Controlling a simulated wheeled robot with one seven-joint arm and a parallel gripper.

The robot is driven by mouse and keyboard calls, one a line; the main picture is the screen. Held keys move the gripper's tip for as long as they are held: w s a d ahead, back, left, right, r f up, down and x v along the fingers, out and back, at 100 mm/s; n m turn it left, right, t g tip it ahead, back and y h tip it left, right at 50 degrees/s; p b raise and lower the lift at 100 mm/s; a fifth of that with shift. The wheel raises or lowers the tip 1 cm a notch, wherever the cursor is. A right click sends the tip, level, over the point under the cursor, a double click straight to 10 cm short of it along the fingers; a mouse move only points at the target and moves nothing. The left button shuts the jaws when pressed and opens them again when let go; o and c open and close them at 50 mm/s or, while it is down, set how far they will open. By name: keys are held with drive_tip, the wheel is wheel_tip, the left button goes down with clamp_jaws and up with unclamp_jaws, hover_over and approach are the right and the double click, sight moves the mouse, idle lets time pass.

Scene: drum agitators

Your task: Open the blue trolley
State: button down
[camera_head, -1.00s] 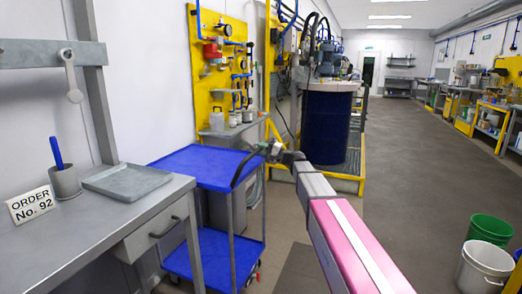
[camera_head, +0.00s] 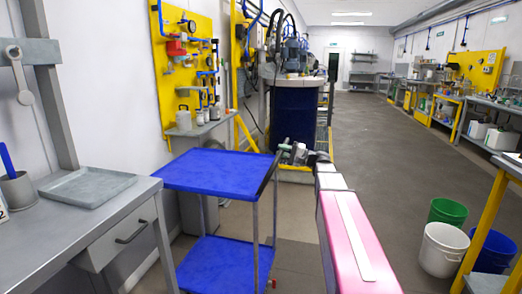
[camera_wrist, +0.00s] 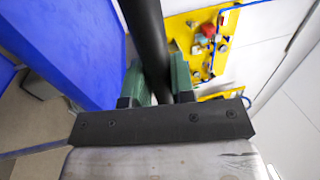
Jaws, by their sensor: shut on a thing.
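The blue trolley (camera_head: 210,171) stands right of the grey workbench in the head view, with a blue top shelf and a blue lower shelf (camera_head: 212,262) on grey posts. Its dark handle bar (camera_head: 268,174) rises at the right side of the top. My gripper (camera_head: 292,153) is at this handle, at the trolley's far right corner. In the wrist view my gripper (camera_wrist: 160,82) has its green finger pads on both sides of the black handle bar (camera_wrist: 147,35), shut on it. The trolley's blue surface (camera_wrist: 75,45) fills the left of that view.
The workbench (camera_head: 95,222) with a drawer is at the left. A dark blue drum (camera_head: 294,118) stands behind my gripper. A yellow tool panel (camera_head: 190,62) hangs on the wall. Green (camera_head: 447,211) and white (camera_head: 442,250) buckets stand at the right. The aisle floor is clear.

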drive_tip(key=r+v, duration=0.1)
drive_tip(key=v, duration=0.8)
drive_tip(key=shift+d+r, duration=0.25)
drive_tip(key=shift+r, duration=0.05)
drive_tip(key=shift+s, duration=0.1)
drive_tip(key=c, duration=1)
unclamp_jaws()
drive_tip(key=shift+o, duration=0.2)
drive_tip(key=v, duration=1.1)
